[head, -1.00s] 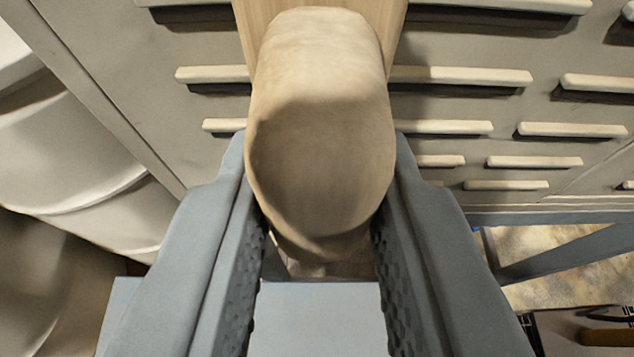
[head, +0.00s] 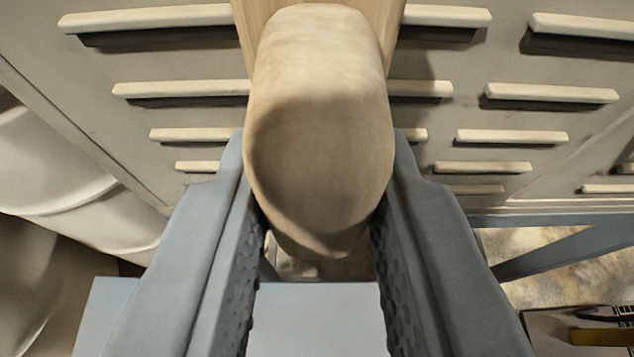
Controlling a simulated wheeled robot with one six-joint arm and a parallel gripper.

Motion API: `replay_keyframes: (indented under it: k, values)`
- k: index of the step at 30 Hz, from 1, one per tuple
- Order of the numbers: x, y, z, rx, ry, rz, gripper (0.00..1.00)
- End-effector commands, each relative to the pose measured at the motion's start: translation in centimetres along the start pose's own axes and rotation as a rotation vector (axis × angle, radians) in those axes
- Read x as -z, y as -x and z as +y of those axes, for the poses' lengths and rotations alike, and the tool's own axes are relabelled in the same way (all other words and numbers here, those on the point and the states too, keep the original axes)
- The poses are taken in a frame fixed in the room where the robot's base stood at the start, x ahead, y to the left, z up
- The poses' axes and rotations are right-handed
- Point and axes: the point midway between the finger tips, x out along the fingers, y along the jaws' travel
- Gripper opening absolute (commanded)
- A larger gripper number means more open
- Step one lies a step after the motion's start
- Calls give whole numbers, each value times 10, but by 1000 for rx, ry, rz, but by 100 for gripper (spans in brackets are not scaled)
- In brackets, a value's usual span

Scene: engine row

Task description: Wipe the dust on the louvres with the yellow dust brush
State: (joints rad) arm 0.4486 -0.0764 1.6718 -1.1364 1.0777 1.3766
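My gripper (head: 318,215) has its two grey fingers on either side of a pale wooden handle (head: 320,125) and is shut on it. The handle's rounded end faces the camera, and a flat wooden part (head: 240,30) shows behind it at the top. I take this to be the dust brush; no yellow part or bristles show. Beyond it is a beige panel with rows of louvres (head: 180,88), pale slats with dark slots under them. More louvres (head: 550,93) show to the right. The handle hides part of the left column. I cannot make out dust on the slats.
Large pale rounded pipes or ducts (head: 60,180) stand at the left, beside the panel's edge. A blue-grey frame (head: 570,250) runs below the panel at right. A dark tray (head: 570,330) with a yellow-handled item lies at the lower right.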

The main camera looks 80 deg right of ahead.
Motion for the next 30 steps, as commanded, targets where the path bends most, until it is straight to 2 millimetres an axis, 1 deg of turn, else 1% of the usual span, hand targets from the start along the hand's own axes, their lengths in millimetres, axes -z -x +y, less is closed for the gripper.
replay_keyframes:
  k: [12,20,30]
  values:
    - [0,2,29,-1,-1,0,2]
    - [-1,1,36,-1,-1,0,2]
    - [0,0,59,-1,-1,0,2]
